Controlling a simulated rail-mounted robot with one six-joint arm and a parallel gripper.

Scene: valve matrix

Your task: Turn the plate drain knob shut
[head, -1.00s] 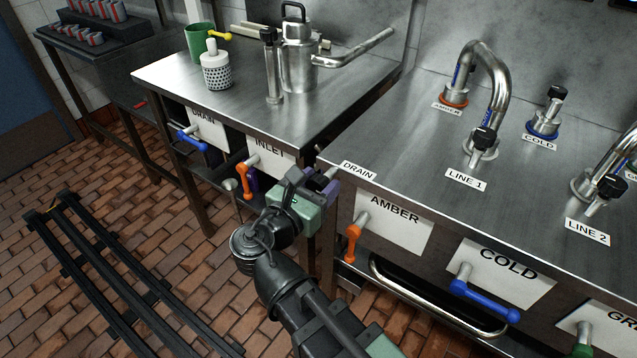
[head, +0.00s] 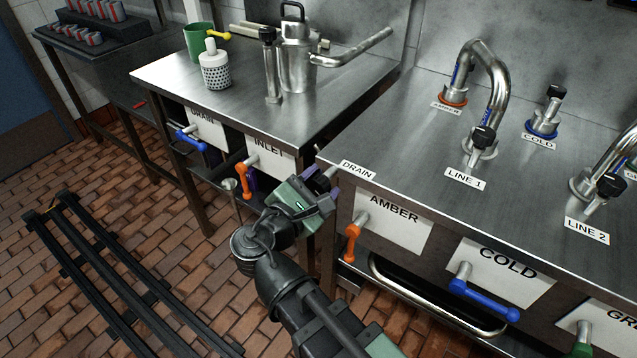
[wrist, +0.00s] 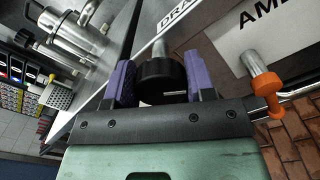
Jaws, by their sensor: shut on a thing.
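The drain knob is a round black knob (wrist: 163,82) on a metal stem, beside the DRAIN label (head: 357,170) at the left end of the right-hand worktop. My gripper (wrist: 160,76) is shut on it, one purple finger on each side of the knob. In the head view my gripper (head: 320,184) is at the worktop's left end and largely hides the knob. The gripper body is rolled, tilted down to the right. How far the knob is turned cannot be told.
An orange lever (head: 352,243) under AMBER and a blue lever (head: 484,299) under COLD stick out of the right-hand front. A metal rail (head: 432,302) runs below. An orange lever (head: 243,179) under INLET hangs on the left table, close to my gripper.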

